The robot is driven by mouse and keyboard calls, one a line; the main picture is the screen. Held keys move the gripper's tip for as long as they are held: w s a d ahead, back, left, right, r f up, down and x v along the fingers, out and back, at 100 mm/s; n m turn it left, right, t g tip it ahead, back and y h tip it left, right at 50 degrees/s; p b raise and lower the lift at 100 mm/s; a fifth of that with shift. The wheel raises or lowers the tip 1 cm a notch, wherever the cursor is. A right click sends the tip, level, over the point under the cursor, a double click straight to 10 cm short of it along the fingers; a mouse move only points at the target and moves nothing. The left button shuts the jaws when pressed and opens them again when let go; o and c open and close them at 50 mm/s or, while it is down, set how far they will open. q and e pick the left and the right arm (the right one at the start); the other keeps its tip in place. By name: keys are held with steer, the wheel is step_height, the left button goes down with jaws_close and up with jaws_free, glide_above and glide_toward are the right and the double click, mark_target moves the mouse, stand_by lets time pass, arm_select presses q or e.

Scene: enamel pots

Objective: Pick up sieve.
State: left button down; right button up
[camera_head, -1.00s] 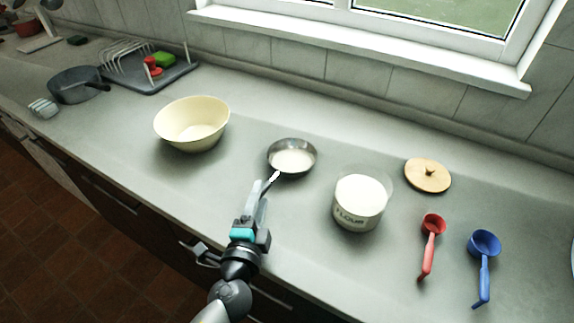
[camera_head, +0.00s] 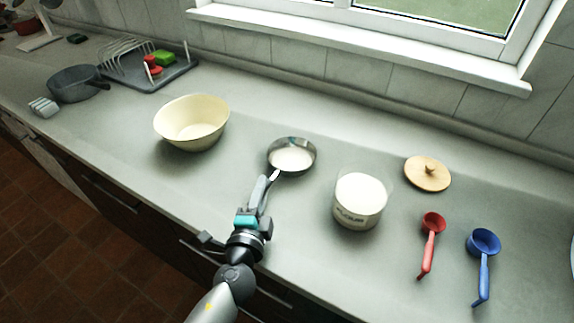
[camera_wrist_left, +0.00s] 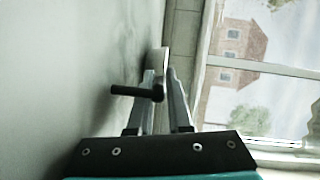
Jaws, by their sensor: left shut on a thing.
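The sieve (camera_head: 291,155) is a shallow round metal bowl with a pale inside, on the counter between the cream bowl and the flour jar. Its short handle points toward the front left. My left gripper (camera_head: 269,182) reaches in from the front and is shut on this handle. In the left wrist view the two fingers (camera_wrist_left: 162,90) point at a pale rounded edge, and a dark bar crosses the left finger. The gripped part of the handle is largely hidden by the fingers. I cannot tell whether the sieve touches the counter. My right gripper is not in view.
A cream bowl (camera_head: 192,123) stands left of the sieve, and an open flour jar (camera_head: 359,202) stands close on its right. A wooden lid (camera_head: 427,174), a red scoop (camera_head: 431,243) and a blue scoop (camera_head: 483,262) lie farther right. The dark pan (camera_head: 75,84) is far left.

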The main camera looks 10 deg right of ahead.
arm_select(q)
steer(key=shift+r, duration=0.1)
stand_by(0.6)
step_height(320, 180, up, 20)
steer(key=p, duration=1.2)
steer(key=shift+w+a, duration=0.1)
steer(key=shift+a, duration=0.05)
